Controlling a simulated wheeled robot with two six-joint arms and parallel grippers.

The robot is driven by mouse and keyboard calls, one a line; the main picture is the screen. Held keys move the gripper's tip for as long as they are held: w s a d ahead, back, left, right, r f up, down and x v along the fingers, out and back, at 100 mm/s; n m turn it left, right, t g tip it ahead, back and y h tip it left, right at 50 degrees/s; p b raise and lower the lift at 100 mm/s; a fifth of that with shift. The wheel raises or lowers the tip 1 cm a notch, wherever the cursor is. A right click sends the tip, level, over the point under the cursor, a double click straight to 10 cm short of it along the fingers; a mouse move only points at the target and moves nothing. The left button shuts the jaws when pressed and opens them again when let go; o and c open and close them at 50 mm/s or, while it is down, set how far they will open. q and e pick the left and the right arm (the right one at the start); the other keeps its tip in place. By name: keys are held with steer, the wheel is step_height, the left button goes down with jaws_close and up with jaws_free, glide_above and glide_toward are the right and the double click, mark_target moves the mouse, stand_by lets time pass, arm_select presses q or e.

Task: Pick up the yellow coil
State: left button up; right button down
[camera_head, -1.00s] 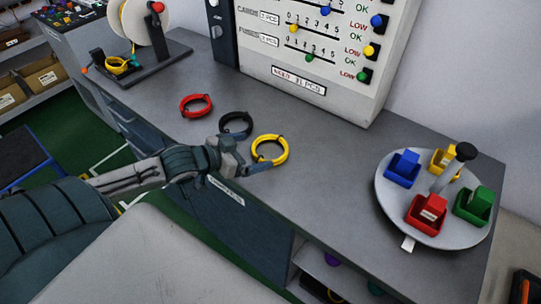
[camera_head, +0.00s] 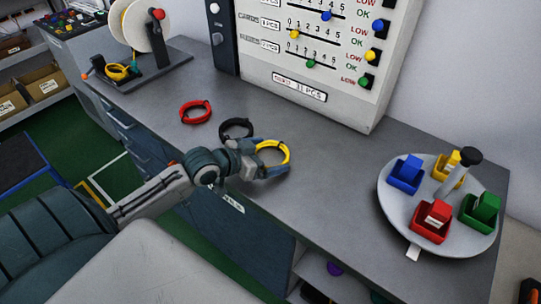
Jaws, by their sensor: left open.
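The yellow coil (camera_head: 274,149) lies on the grey bench top, near its front edge. My left gripper (camera_head: 270,160) is open at the coil, with its dark-blue fingers spread beside the coil's near side and left edge. Part of the coil's left and near side is hidden by the gripper. I cannot tell whether the fingers touch it. My right gripper is not in view.
A black coil (camera_head: 236,127) lies just left of the yellow one, close to my gripper. A red coil (camera_head: 195,112) lies further left. A round tray (camera_head: 392,210) with coloured bins stands at the right. A counter panel (camera_head: 300,70) stands behind.

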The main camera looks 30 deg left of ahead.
arm_select(q)
steer(key=c, duration=0.6)
steer(key=shift+c, duration=0.2)
